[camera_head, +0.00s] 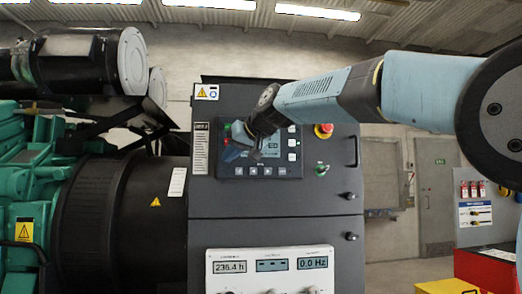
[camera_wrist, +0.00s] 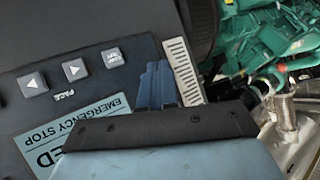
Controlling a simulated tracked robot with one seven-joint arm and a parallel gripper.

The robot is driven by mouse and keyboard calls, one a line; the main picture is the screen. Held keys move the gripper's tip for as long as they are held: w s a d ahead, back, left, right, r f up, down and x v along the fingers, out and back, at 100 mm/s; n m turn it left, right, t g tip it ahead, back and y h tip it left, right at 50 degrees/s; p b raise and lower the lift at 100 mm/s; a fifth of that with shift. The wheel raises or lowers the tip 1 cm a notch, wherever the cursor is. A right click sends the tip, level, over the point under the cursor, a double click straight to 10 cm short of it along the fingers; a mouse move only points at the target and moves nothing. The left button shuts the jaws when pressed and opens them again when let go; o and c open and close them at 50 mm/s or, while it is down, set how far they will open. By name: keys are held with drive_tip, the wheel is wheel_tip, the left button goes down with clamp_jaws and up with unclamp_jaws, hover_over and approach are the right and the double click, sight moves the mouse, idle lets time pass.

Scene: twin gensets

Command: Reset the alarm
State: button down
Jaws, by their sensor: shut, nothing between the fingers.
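The control panel (camera_head: 280,170) is a dark controller with a lit screen and several grey buttons, set in the black cabinet. My gripper (camera_head: 230,155) is in front of its left side, covering part of the screen. In the wrist view my gripper (camera_wrist: 155,68) has its blue fingers shut and empty. They lie between the buttons and a white striped label (camera_wrist: 183,72); contact cannot be told. The wrist view shows two arrow buttons, one of them (camera_wrist: 75,69), and a button with small unreadable marking (camera_wrist: 112,57). The light-blue screen (camera_wrist: 85,125) reads "EMERGENCY STOP" upside down, partly hidden.
A red emergency stop knob (camera_head: 323,131) and a green-ringed switch (camera_head: 321,169) are right of the panel. Cabinet handles (camera_head: 350,196) stick out at the right edge. A white meter panel (camera_head: 270,270) is below. Green engine parts (camera_head: 35,160) stand left.

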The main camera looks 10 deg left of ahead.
drive_tip(key=shift+w, duration=0.1)
idle(0.3)
drive_tip(key=shift+w+a, duration=0.1)
drive_tip(key=shift+w, duration=0.15)
drive_tip(key=shift+w+a, duration=0.1)
drive_tip(key=shift+w, duration=0.35)
idle(0.8)
drive_tip(key=shift+s, duration=0.1)
drive_tip(key=shift+s+d+r, duration=0.1)
drive_tip(key=shift+s+d, duration=0.15)
drive_tip(key=shift+s, duration=0.55)
drive_tip(key=s, duration=0.3)
drive_tip(key=s+d, duration=0.1)
drive_tip(key=s, duration=0.1)
drive_tip(key=shift+s+d, duration=0.15)
drive_tip(key=shift+s, duration=0.25)
idle(0.8)
